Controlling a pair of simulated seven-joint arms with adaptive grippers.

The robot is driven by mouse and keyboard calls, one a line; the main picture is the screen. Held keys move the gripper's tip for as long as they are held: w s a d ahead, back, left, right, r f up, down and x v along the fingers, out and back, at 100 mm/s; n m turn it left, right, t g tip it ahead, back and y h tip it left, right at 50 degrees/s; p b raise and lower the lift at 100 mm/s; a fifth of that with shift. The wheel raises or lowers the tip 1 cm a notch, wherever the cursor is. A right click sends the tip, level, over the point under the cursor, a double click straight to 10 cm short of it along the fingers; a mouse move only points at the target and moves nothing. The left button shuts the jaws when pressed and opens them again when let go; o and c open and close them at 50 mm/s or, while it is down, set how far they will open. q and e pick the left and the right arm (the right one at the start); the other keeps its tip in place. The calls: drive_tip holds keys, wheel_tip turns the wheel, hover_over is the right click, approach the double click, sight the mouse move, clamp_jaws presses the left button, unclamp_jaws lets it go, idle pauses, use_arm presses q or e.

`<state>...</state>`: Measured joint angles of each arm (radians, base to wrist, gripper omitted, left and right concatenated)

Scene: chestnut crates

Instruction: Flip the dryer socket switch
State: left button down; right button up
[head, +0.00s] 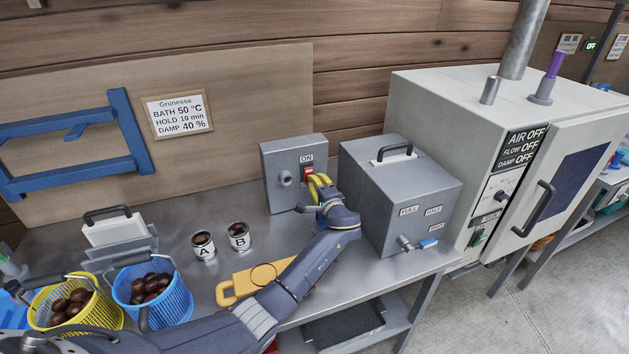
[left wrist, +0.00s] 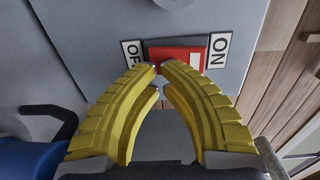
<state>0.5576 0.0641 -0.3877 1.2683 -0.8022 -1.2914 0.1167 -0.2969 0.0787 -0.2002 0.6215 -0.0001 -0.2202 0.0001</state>
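A grey upright box (head: 277,159) on the bench has a red rocker switch (head: 308,173) with an ON label above it and a round socket (head: 286,178) beside it. In the left wrist view the red switch (left wrist: 190,54) lies between an OFF and an ON label. My left gripper (head: 318,183) is right in front of the switch. Its yellow curved fingers (left wrist: 159,67) are brought together at the tips, with nothing seen between them. The tips overlap the OFF end of the switch; contact and switch position cannot be told. My right gripper is not in view.
A grey tank (head: 385,180) with a tap stands right of the box. Two cups (head: 238,236) and an orange board (head: 240,289) lie left of my arm. Yellow (head: 105,326) and blue (head: 182,306) baskets hold chestnuts. The white dryer cabinet (head: 437,98) reads OFF.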

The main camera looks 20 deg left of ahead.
use_arm(q)
drive_tip(key=f+v, duration=0.2)
drive_tip(key=v, duration=1.1)
